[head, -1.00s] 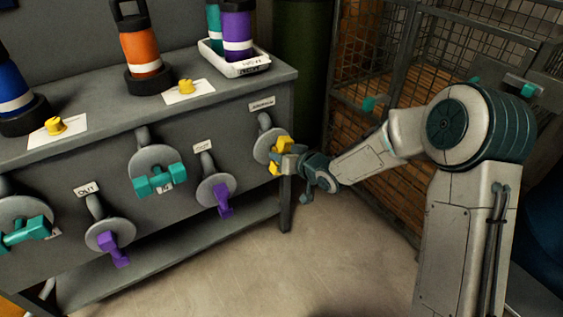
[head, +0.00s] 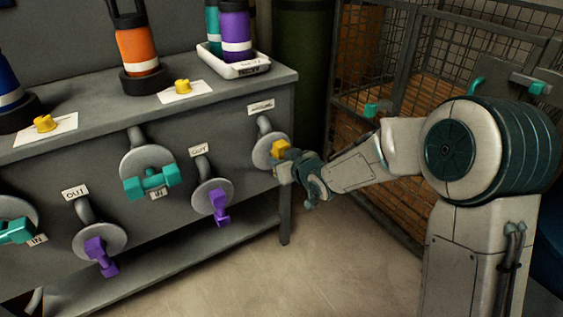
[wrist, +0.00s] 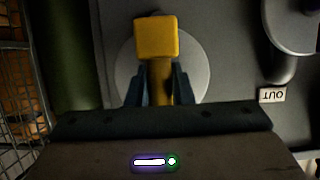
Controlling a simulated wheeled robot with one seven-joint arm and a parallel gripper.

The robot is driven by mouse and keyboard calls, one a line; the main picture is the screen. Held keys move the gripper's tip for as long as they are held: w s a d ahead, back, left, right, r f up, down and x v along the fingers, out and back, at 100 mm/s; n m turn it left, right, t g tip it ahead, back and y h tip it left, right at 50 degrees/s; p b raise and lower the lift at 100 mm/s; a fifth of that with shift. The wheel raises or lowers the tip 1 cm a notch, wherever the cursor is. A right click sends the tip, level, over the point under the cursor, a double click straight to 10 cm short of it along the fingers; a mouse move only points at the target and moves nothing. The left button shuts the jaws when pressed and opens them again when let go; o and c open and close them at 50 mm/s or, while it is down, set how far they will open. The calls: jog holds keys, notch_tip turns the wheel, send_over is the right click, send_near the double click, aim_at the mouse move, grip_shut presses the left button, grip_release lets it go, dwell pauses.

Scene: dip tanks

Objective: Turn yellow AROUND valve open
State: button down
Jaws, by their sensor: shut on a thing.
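The yellow valve handle (head: 279,148) sits on a round grey disc (head: 262,150) at the right end of the grey cabinet's front, under a label that appears to read AROUND (head: 261,108). My gripper (head: 284,167) is at the handle and hides its lower part in the head view. In the wrist view, the handle's square yellow end (wrist: 156,38) sticks out past my two dark fingers. The fingers of my gripper (wrist: 158,82) stand on both sides of the narrower yellow bar and are shut on it.
Purple valve handles (head: 219,204) and teal ones (head: 150,181) are on the same front to the left. Bottles, yellow knobs (head: 183,86) and a white tray (head: 233,65) stand on top. A wire cage (head: 400,70) stands at the right, behind my arm.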

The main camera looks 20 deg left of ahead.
jog(key=c, duration=1.3)
grip_release()
jog(key=shift+p+v, duration=2.65)
jog(key=shift+v, duration=4.25)
